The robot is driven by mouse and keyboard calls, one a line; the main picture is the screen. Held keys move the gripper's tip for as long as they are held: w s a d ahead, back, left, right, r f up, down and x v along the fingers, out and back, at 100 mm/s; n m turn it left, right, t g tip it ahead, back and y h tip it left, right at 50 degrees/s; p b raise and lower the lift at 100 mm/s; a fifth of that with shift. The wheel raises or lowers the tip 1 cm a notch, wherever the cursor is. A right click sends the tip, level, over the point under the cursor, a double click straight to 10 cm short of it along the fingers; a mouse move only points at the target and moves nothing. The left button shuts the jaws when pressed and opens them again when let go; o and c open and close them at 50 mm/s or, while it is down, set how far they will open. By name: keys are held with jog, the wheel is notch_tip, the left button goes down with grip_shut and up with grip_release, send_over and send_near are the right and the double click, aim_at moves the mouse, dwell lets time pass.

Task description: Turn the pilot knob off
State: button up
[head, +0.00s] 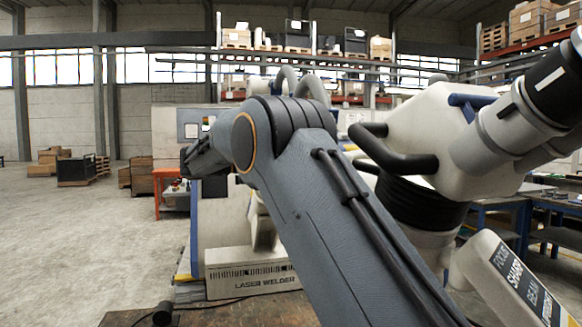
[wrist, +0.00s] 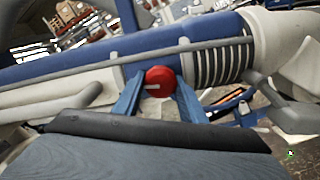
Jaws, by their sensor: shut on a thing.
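In the wrist view a round red knob (wrist: 162,76) with a short white mark, lying roughly level toward its left side, sits in front of a blue and grey pipe-like body. My gripper (wrist: 161,86) has its two blue fingers on either side of the knob and is shut on it. I take this red knob to be the pilot knob; no label on it can be read.
A white microscope head (head: 440,140) with black handles stands close on the right of my arm. A white box marked LASER WELDER (head: 252,276) is behind the arm. A ribbed grey hose (wrist: 222,63) is right of the knob. Open floor lies at the left.

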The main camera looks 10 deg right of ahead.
jog(key=m+b, duration=0.4)
jog(key=m, duration=0.2)
jog(key=shift+w+m+b, duration=0.1)
jog(key=shift+m+b, duration=0.2)
jog(key=m+b, duration=0.3)
jog(key=shift+r+m+b, duration=0.1)
jog(key=shift+m+b, duration=1.1)
jog(key=shift+m, duration=0.5)
jog(key=o, duration=1)
jog(key=shift+r, duration=0.1)
jog(key=shift+a, duration=0.1)
